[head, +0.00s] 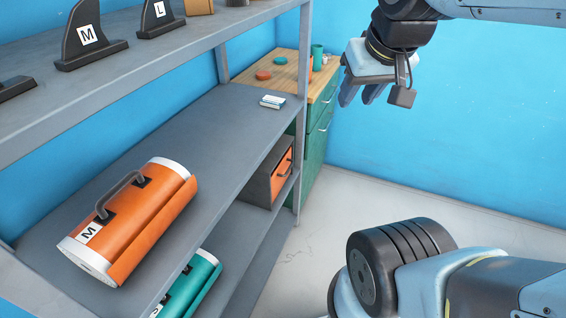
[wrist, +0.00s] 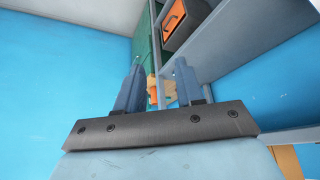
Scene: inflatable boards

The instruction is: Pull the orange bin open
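The orange bin (head: 282,173) is in a dark grey housing (head: 259,186) on the lower shelf, at the far end of the rack. Its front faces right and carries a dark handle; it looks shut. In the wrist view the orange bin (wrist: 173,17) shows near the top, right of centre, with its handle visible. My gripper (head: 362,97) hangs in the air right of the rack, apart from the bin. In the wrist view its two fingers (wrist: 159,85) are spread with nothing held between them.
An orange roll marked M (head: 150,222) lies on the middle shelf, a teal roll (head: 190,285) below. Black fins (head: 88,35) stand on the top shelf. A green cabinet (head: 318,140) with a wooden top stands behind the rack. The floor (head: 330,190) right of the rack is clear.

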